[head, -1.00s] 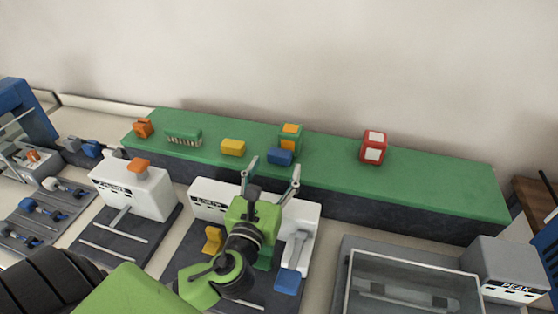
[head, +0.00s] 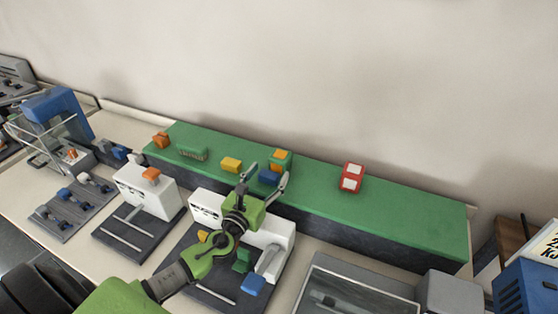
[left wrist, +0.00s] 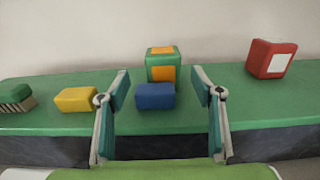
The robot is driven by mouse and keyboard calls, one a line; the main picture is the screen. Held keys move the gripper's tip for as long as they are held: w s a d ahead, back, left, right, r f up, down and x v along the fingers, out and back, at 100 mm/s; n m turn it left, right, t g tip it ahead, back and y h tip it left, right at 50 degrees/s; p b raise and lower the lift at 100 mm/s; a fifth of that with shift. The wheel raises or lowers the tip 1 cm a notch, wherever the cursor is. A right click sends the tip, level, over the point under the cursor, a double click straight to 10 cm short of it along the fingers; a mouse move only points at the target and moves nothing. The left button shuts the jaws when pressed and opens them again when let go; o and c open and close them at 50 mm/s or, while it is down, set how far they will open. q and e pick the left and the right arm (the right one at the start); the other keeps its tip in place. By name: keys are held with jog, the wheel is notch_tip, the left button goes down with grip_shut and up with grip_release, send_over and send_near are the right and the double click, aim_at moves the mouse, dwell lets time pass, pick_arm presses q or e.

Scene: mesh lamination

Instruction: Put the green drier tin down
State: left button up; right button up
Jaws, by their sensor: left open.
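The green drier tin (head: 281,160), with orange patches on its top and front, stands upright on the green shelf (head: 400,215) at the back of the bench. It also shows in the left wrist view (left wrist: 163,57), just behind a blue block (left wrist: 155,96) that hides its lower front. My left gripper (head: 267,173) is open and empty in front of the tin. In the left wrist view, its fingers (left wrist: 159,84) appear either side of the blue block and apart from the tin. My right gripper is not in view.
A yellow block (head: 231,165) and a green brush (head: 192,152) are left of the tin. A red tin (head: 351,178) with white patches stands to the right. The shelf is clear between the green and red tins. White machines line the bench below.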

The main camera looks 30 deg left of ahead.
aim_at(276, 165)
pick_arm(q)
jog(key=w, duration=0.2)
jog(key=shift+w+d+r, duration=0.15)
jog(key=shift+w+d, duration=0.1)
jog(key=shift+w, duration=0.35)
jog(key=w, duration=0.4)
jog(key=shift+w+a+p, duration=0.1)
jog(key=shift+a+p, duration=0.1)
jog(key=shift+p, duration=0.2)
jog(key=shift+w, duration=0.3)
jog(key=shift+c, duration=0.4)
jog(key=c, duration=1.2)
jog(key=shift+c, duration=0.9)
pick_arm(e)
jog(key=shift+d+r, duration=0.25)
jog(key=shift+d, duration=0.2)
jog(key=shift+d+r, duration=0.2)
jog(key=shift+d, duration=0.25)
